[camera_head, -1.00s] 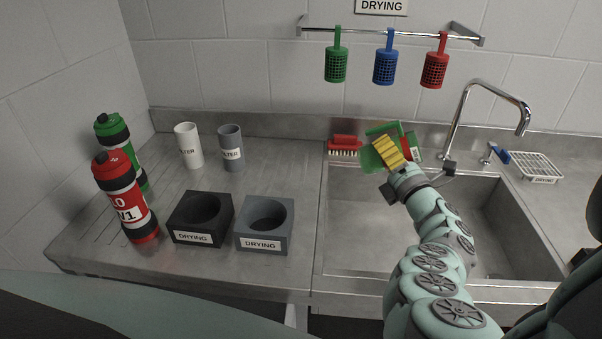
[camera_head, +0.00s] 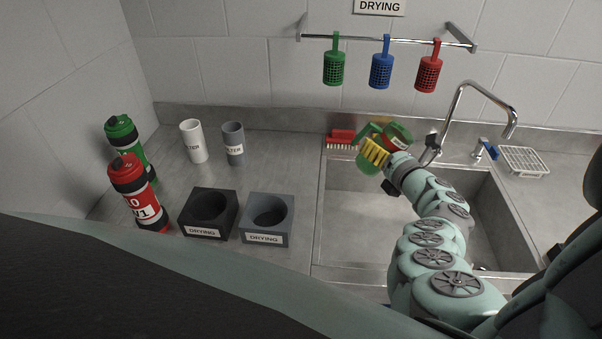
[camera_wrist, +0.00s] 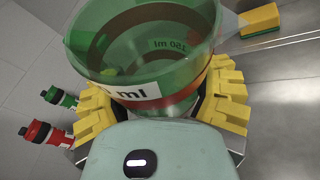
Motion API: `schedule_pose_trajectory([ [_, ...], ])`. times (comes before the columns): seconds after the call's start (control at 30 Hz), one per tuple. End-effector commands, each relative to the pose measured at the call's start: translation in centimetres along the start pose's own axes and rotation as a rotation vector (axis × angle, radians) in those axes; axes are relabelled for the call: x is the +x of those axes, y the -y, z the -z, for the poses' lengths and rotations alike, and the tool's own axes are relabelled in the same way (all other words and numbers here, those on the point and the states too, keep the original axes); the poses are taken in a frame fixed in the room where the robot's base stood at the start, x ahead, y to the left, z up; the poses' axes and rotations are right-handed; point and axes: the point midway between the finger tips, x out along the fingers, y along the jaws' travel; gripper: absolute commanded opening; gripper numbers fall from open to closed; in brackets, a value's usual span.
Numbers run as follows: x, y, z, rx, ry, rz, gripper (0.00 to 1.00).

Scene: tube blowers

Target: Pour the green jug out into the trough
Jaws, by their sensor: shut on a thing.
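My gripper (camera_head: 376,153) is shut on the green jug (camera_head: 366,165), a see-through green vessel with a red band and a white label. In the head view the jug appears tilted over the back left part of the steel trough (camera_head: 345,235), the sink basin. In the wrist view the yellow fingers of my gripper (camera_wrist: 160,105) sit on both sides of the jug (camera_wrist: 135,55), whose wide mouth and "150 ml" mark show. Whether liquid is inside or flowing out, I cannot tell.
A tap (camera_head: 462,105) stands behind the trough, right of the jug. A red brush (camera_head: 340,138) lies at the back edge. Two bottles, two tubes and the black (camera_head: 207,212) and grey (camera_head: 267,220) drying blocks stand left. Coloured baskets hang above.

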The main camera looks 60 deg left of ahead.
Motion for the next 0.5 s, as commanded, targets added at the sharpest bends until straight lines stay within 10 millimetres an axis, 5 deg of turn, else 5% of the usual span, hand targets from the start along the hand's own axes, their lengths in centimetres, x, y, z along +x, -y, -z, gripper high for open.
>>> schedule_pose_trajectory([
  [0.5, -0.1, -0.9, -1.4, -0.290, -0.128, 0.109, 0.24],
])
